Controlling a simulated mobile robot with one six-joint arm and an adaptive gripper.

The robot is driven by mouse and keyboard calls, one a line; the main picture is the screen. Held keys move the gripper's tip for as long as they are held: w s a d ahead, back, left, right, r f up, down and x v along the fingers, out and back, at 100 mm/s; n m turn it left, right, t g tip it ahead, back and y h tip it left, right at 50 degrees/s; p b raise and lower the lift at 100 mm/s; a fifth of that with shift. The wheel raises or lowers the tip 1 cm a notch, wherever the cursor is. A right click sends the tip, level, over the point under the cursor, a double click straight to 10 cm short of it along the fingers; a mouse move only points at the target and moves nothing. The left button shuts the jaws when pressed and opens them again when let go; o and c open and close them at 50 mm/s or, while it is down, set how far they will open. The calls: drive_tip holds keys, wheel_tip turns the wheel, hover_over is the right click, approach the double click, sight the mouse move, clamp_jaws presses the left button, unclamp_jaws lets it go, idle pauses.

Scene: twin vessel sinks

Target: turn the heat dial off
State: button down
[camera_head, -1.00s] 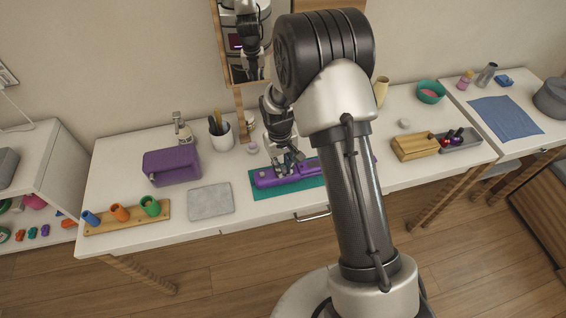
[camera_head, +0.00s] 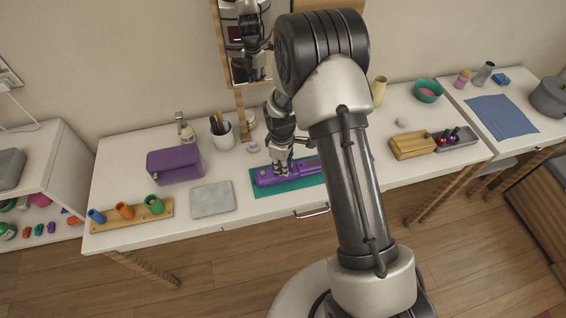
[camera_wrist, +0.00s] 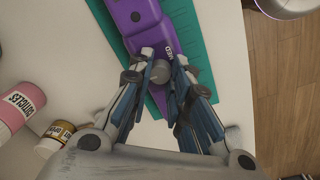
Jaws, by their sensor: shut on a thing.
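A purple device (camera_head: 304,168) lies on a teal mat (camera_head: 262,190) on the white table; my arm hides its right part in the head view. In the wrist view, the purple body (camera_wrist: 140,18) runs up to the top edge, with white lettering on its side. A round grey dial (camera_wrist: 160,72) sits on its near end. My gripper (camera_wrist: 164,66) points down onto the device, with one finger on each side of the dial, shut on it. In the head view my gripper (camera_head: 281,168) is at the device's left part, and the dial is hidden there.
A pink jar (camera_wrist: 20,105) and a small gold-lidded jar (camera_wrist: 55,138) stand beside the gripper. A grey slab (camera_head: 212,199), purple box (camera_head: 175,164) and cup of utensils (camera_head: 222,136) are to the left. A wooden tray (camera_head: 412,146) is at right.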

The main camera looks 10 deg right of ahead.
drive_tip(key=shift+n, duration=0.3)
idle(0.4)
drive_tip(key=c, duration=1.4)
unclamp_jaws()
drive_tip(key=shift+c, duration=0.2)
drive_tip(key=shift+r, duration=0.1)
wheel_tip(320, 180, up, 12)
drive_tip(key=shift+s+a, duration=0.2)
drive_tip(key=shift+s, duration=0.15)
